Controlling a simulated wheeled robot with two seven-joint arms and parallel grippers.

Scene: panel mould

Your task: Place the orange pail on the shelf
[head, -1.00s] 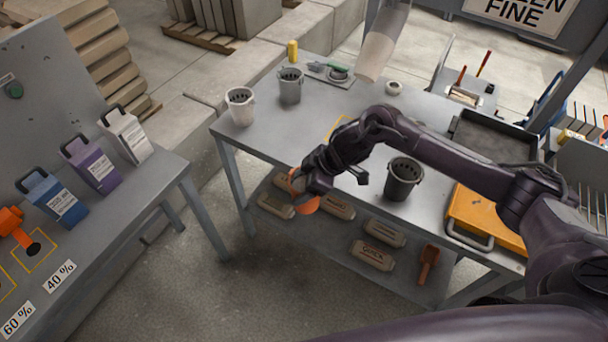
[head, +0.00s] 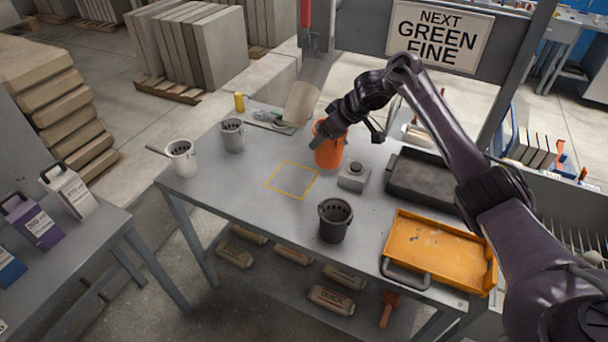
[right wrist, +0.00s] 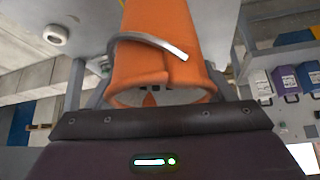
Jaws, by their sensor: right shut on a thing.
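The orange pail (head: 329,153) is at the back of the grey worktable, beside a small grey block. My right gripper (head: 340,135) is shut on it, and hides part of its upper side. The pail looks roughly upright; I cannot tell whether it touches the tabletop. In the right wrist view the pail (right wrist: 165,45) fills the upper middle, with a pale curved strip across it. A lower shelf (head: 270,284) under the worktable holds several labelled bags. My left gripper is not in view.
A white pail (head: 181,160), a grey pail (head: 232,136) and a dark pail (head: 335,222) stand on the table. An orange tray (head: 440,250) and a dark tray (head: 425,178) lie to the right. A yellow-outlined square (head: 292,181) is bare.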

